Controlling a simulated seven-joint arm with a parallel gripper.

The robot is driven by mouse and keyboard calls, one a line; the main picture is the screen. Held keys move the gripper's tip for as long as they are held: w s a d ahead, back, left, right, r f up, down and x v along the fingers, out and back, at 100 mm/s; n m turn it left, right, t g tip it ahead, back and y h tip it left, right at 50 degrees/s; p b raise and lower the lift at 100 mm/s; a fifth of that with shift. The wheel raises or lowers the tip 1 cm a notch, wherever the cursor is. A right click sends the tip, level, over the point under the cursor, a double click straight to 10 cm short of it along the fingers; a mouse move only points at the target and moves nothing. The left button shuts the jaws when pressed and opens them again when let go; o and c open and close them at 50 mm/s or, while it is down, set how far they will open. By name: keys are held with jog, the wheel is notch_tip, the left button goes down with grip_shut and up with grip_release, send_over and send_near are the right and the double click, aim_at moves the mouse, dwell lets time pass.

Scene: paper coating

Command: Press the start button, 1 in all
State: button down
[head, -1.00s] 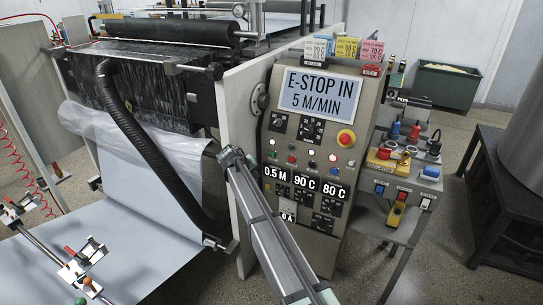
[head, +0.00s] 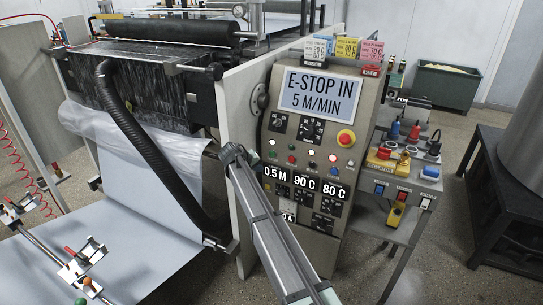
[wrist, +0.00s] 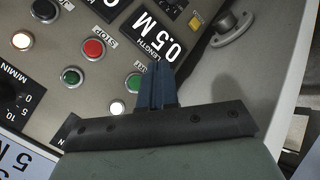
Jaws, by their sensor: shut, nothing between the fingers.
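The green start button (wrist: 134,82) is on the panel in the wrist view, its label partly hidden by the fingers. In the head view it is a small green spot (head: 272,154) above the 0.5 M display. My gripper (wrist: 157,88) is shut and empty. Its dark fingertips appear just right of the green button in the wrist view; I cannot tell whether they touch the panel. In the head view my gripper (head: 251,158) is at the left edge of the control panel (head: 343,110), beside the green button.
A red button (wrist: 93,48) labelled STOP and another green button (wrist: 70,76) are close by. The 0.5 M length display (wrist: 160,35) is near the fingers. A red emergency stop (head: 346,138) is up and right. A black hose (head: 150,150) hangs left.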

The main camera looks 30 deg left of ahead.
jog(key=shift+w, duration=3.85)
jog(key=shift+w, duration=0.15)
jog(key=shift+w, duration=0.25)
jog(key=shift+w, duration=0.4)
jog(key=shift+s, duration=0.85)
jog(key=shift+s, duration=0.1)
jog(key=shift+s, duration=2.4)
